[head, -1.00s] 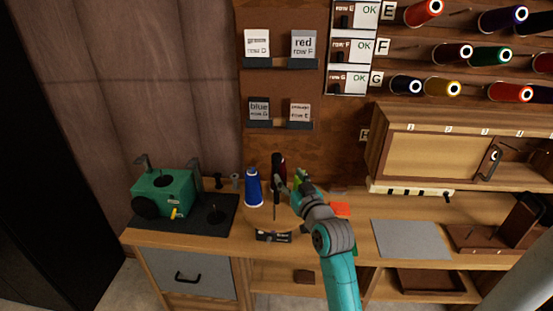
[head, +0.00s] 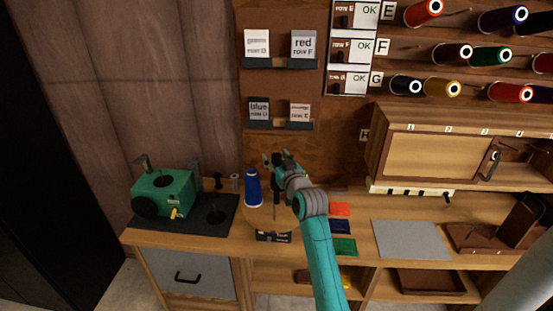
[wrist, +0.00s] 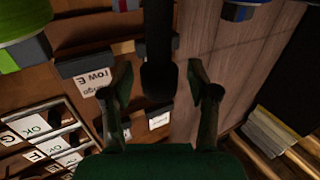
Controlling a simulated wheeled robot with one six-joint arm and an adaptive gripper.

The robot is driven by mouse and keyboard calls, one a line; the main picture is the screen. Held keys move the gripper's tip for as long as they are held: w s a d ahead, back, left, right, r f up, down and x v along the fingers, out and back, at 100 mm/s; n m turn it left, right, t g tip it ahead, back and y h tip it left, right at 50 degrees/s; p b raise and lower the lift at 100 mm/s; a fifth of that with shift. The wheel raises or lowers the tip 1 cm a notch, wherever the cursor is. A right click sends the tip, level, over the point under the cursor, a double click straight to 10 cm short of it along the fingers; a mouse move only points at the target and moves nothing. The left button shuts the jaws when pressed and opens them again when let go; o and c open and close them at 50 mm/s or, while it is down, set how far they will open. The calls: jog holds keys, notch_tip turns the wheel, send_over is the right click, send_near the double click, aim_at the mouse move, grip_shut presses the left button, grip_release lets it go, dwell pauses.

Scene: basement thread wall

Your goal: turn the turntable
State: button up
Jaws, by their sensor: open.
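The turntable (head: 256,226) is a round wooden disc on the bench, partly hidden by my arm. A blue thread cone (head: 253,188) stands upright on its left side, and a thin dark upright piece (head: 275,208) shows beside the cone. My gripper (head: 270,158) is above the right part of the disc, apart from the blue cone. In the wrist view my gripper (wrist: 161,86) has its two fingers spread, with a dark post (wrist: 158,55) showing between them; I cannot tell whether they touch it. Part of a blue object (wrist: 240,10) shows at the top edge.
A green machine (head: 163,190) on a black mat stands left of the turntable. Orange, blue and green cards (head: 341,226) and a grey mat (head: 411,239) lie to the right. A wooden cabinet (head: 440,157) stands at right. Label cards (head: 258,110) are on the wall behind.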

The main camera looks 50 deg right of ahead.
grip_shut()
jog(key=shift+a+m+g+h, duration=0.1)
jog(key=shift+m+g+h, duration=0.35)
jog(key=shift+h, duration=0.25)
jog(key=shift+m+g+h, duration=1.45)
jog(key=shift+m+h, duration=0.2)
jog(key=shift+h, duration=0.35)
jog(key=shift+m+g+h, duration=1)
jog(key=shift+m+g, duration=0.25)
jog(key=shift+g, duration=0.35)
jog(key=shift+m+g+h, duration=1)
jog(key=shift+m+g, duration=0.25)
jog(key=shift+g, duration=0.35)
jog(key=shift+m+g+h, duration=0.25)
jog(key=shift+m+g, duration=0.8)
jog(key=shift+g, duration=0.65)
jog(key=shift+m+g+h, duration=0.25)
jog(key=shift+m+g, duration=0.8)
jog(key=shift+g, duration=0.65)
jog(key=shift+m+g+y, duration=0.5)
jog(key=shift+m+g, duration=1.3)
jog(key=shift+g, duration=1)
jog(key=shift+f+m+g+y, duration=0.15)
jog(key=shift+m+g+y, duration=0.15)
jog(key=shift+m+g, duration=0.3)
